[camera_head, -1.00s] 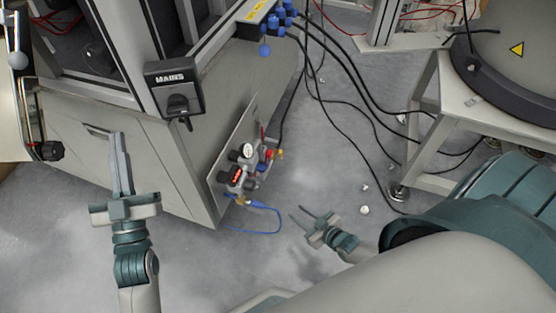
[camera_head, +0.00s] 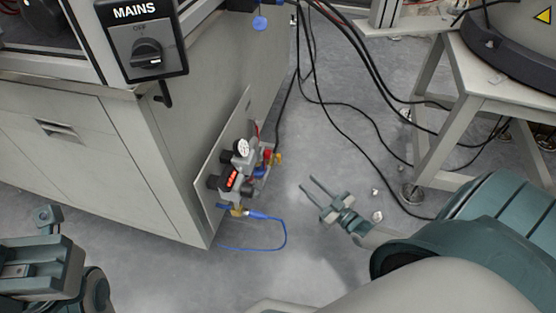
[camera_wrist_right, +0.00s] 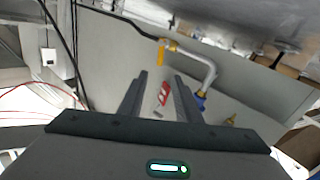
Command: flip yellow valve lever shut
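In the right wrist view a yellow lever (camera_wrist_right: 161,54) hangs down from a brass-yellow fitting at the end of a bent grey pipe, beyond my fingertips. In the head view a small yellow part (camera_head: 277,158) shows at the right side of the pneumatic unit (camera_head: 237,176) on the cabinet's side; I cannot tell if it is the same lever. My right gripper (camera_head: 308,184) is open and empty, right of the unit and apart from it. Its parted fingers also show in the wrist view (camera_wrist_right: 160,80).
A grey cabinet (camera_head: 120,150) with a MAINS switch (camera_head: 147,52) stands at the left. A blue hose (camera_head: 284,236) loops out below the unit. Black cables (camera_head: 335,115) hang to the floor behind my right gripper. A white-framed stand (camera_head: 450,130) is at the right.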

